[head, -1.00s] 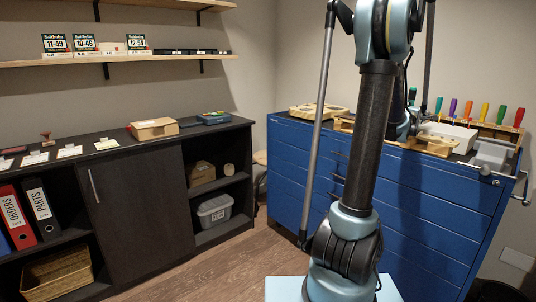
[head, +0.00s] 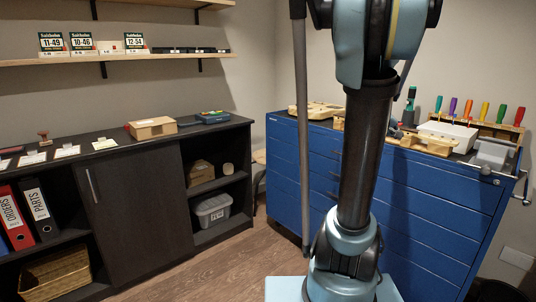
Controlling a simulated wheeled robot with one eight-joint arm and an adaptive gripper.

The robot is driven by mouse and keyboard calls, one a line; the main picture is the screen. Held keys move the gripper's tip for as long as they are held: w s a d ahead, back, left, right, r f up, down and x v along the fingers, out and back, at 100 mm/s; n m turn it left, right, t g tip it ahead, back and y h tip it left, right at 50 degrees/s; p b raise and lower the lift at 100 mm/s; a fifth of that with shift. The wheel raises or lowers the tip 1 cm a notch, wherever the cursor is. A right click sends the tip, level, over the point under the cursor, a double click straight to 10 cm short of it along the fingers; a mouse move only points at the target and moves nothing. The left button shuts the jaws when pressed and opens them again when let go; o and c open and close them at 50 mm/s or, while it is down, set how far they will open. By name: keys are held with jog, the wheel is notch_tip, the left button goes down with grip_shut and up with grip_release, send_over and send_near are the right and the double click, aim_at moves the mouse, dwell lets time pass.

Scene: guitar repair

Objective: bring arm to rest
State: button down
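My arm stands in the right half of the head view, in front of the blue drawer cabinet (head: 425,205). Its lower link is nearly upright and its upper joint runs out of the top of the picture. My gripper does not show, so I cannot see its fingers or whether it holds anything.
Screwdrivers with coloured handles (head: 485,110) stand in a rack on the cabinet, beside a white box (head: 448,132) and a grey vise (head: 490,155). A dark sideboard (head: 135,195) at left carries a cardboard box (head: 152,128) and cards. Wooden floor (head: 235,268) lies open between.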

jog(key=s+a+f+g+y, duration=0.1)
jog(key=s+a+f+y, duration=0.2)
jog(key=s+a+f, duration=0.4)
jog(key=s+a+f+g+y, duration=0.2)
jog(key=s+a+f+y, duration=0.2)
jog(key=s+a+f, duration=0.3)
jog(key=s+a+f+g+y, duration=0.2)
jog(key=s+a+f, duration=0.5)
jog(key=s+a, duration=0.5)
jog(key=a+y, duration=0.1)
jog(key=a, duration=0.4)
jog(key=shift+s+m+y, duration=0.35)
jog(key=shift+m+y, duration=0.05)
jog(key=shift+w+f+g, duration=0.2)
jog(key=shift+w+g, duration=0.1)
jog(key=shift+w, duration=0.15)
